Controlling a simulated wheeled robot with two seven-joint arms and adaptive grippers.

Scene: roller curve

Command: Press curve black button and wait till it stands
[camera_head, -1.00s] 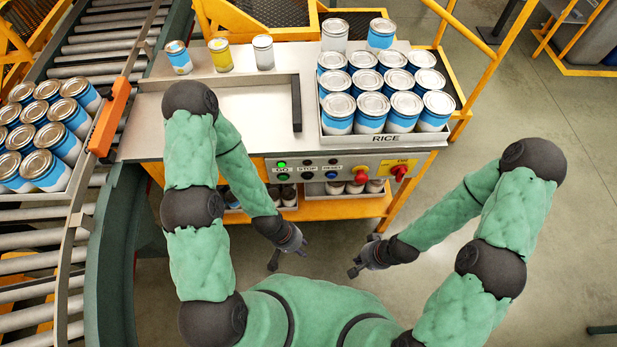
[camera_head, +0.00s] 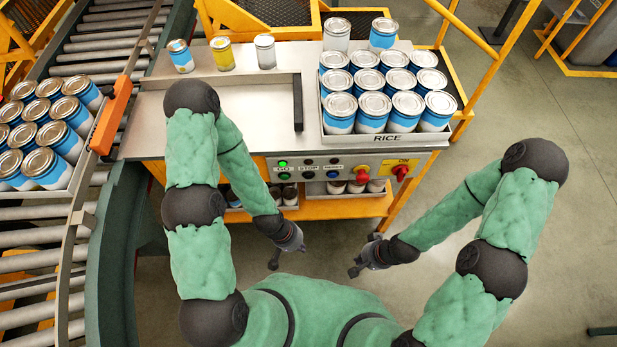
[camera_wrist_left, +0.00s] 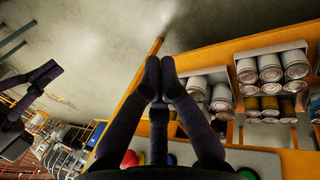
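A control panel (camera_head: 345,168) on the front of the workbench carries the buttons. A small black button (camera_head: 308,175) sits under the STOP label, between a green button (camera_head: 284,176) and a blue button (camera_head: 333,175). The lamp (camera_head: 283,163) over GO glows green. The roller curve (camera_head: 112,250) is at the left. Neither touches anything.
A tray of cans (camera_head: 389,138) labelled RICE stands on the bench, with loose cans behind. More cans (camera_head: 45,125) stand in a tray on the rollers. A red knob (camera_head: 361,172) and red switch (camera_head: 401,172) project from the panel. A shelf with cans (camera_head: 350,188) is below.

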